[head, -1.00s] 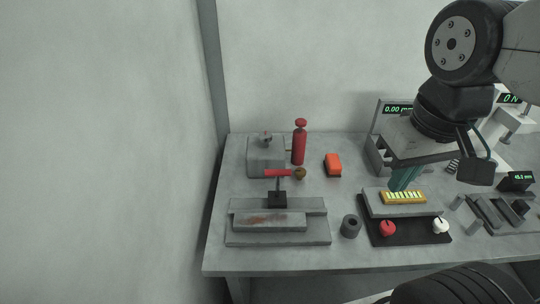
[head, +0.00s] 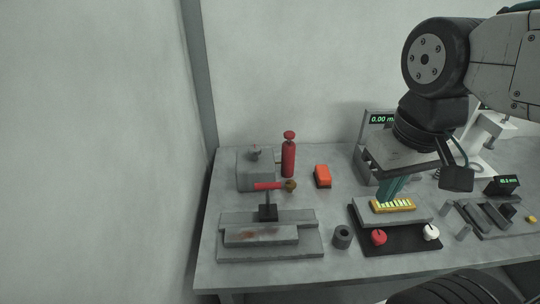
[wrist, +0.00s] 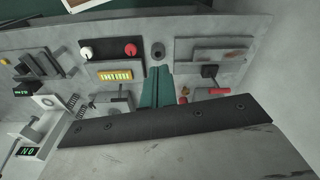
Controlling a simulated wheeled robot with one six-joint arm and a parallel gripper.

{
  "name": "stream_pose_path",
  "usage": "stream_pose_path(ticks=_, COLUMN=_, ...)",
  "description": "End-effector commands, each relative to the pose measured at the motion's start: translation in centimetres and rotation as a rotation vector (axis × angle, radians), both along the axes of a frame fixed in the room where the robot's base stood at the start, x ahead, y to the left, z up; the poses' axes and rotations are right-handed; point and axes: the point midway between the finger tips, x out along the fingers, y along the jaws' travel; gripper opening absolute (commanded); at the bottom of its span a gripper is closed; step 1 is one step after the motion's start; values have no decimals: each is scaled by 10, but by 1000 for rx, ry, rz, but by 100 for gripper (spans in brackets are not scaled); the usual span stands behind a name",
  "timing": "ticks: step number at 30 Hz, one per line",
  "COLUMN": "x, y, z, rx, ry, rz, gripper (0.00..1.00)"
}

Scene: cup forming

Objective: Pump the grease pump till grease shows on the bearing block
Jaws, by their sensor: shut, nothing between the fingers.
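The grease pump (head: 289,158) is a red upright cylinder with a red knob on top, at the back left of the bench. The likely bearing block (head: 250,178) is a grey block beside it on the left, with a small fitting on top. No grease can be made out on it at this size. My gripper (head: 384,199) has teal fingers pointing down, shut and empty. It is well to the right of the pump, over or in front of a yellow lit strip (head: 400,206); contact cannot be told. The fingers also show in the wrist view (wrist: 156,88).
A red-handled device (head: 268,212) stands on a stepped grey base (head: 300,250) in front. Red (head: 379,237) and white (head: 431,232) knobs sit below the strip.

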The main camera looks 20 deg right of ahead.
Motion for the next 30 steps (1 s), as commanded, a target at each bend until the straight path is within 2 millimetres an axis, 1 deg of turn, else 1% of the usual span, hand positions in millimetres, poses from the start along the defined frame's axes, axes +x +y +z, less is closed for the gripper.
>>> stream_pose_path(ticks=2, x=4, y=-2, z=-6, rx=1, ry=36, rz=-8, gripper=0)
stream_pose_path(ticks=5, x=17, y=1, z=-10, rx=32, ry=83, rz=-29, gripper=0)
stream_pose_path(ticks=8, x=43, y=10, z=-14, rx=102, ry=103, rz=-90, gripper=0)
stream_pose_path(ticks=11, x=76, y=22, z=-17, rx=190, ry=102, rz=-194, gripper=0)
stream_pose_path(ticks=14, x=114, y=33, z=-21, rx=286, ry=90, rz=-334, gripper=0)
stream_pose_path(ticks=15, x=131, y=37, z=-22, rx=329, ry=84, rz=-399, gripper=0)
stream_pose_path(ticks=17, x=157, y=43, z=-24, rx=392, ry=74, rz=-504, gripper=0)
stream_pose_path(ticks=18, x=176, y=45, z=-25, rx=435, ry=65, rz=-581, gripper=0)
stream_pose_path(ticks=20, x=205, y=48, z=-28, rx=502, ry=52, rz=-708, gripper=0)
stream_pose_path(ticks=21, x=225, y=49, z=-29, rx=549, ry=44, rz=-798, gripper=0)
stream_pose_path(ticks=23, x=255, y=48, z=-30, rx=617, ry=29, rz=-934, gripper=0)
stream_pose_path(ticks=24, x=273, y=47, z=-30, rx=661, ry=20, rz=-1025, gripper=0)
stream_pose_path(ticks=27, x=315, y=42, z=-28, rx=769, ry=-7, rz=-1243, gripper=0)
stream_pose_path(ticks=30, x=347, y=35, z=-18, rx=870, ry=-35, rz=-1430, gripper=0)
